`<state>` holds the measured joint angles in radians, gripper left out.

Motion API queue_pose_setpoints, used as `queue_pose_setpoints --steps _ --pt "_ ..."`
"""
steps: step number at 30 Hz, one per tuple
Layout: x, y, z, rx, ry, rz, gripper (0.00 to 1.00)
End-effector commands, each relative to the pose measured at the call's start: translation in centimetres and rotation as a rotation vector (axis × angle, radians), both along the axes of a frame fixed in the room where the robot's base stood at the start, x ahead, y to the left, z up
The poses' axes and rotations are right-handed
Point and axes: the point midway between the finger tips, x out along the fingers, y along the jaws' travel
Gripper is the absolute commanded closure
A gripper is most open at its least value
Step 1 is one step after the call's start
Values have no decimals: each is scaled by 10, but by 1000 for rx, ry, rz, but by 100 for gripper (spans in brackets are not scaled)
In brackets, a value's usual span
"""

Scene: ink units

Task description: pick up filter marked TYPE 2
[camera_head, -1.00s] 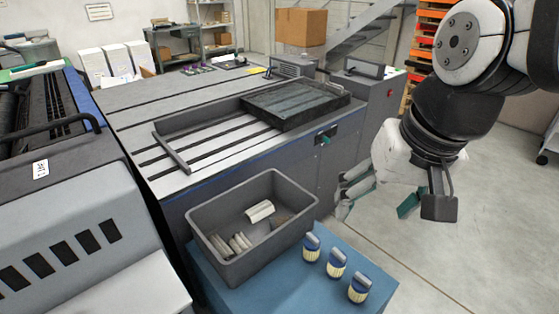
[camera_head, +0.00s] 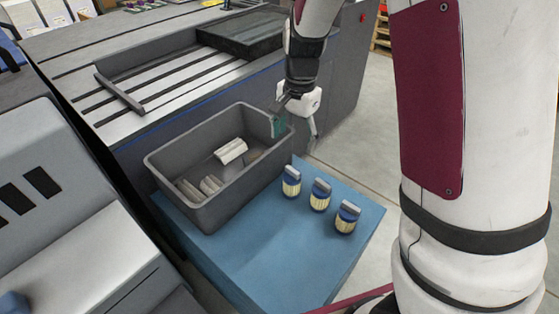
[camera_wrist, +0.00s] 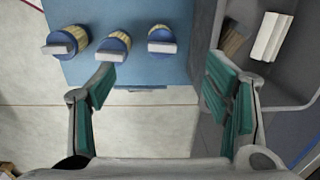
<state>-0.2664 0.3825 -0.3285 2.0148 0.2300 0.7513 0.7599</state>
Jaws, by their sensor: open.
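Three alike filters with blue caps, grey top grips and cream pleated bodies stand upright in a row on the blue table (camera_head: 262,250). They are the left filter (camera_head: 291,181), the middle filter (camera_head: 320,194) and the right filter (camera_head: 347,216). No type marking is readable on any of them. My gripper (camera_head: 293,128) is open and empty, above and beyond the row, beside the bin's right end. In the wrist view the filters (camera_wrist: 67,41) (camera_wrist: 114,46) (camera_wrist: 161,40) lie past the fingertips, and teal pads show on my fingers.
A grey bin (camera_head: 205,217) on the table's left side holds several pale pieces (camera_head: 231,151). A grey machine (camera_head: 160,120) stands behind the bin. The table's front is clear, and open floor (camera_head: 365,125) lies to the right.

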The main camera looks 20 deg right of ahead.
Motion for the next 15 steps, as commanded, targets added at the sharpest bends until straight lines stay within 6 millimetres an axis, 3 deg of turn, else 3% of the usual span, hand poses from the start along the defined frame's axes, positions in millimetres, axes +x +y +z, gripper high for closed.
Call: queue_pose_setpoints --steps 1,3,11,15 --pt "8 -1 -20 -11 13 -26 30" --pt "15 -2 -34 -22 21 -56 30" --pt "22 -3 -62 -34 30 -92 30" --pt "21 -4 -88 -35 32 -91 30"
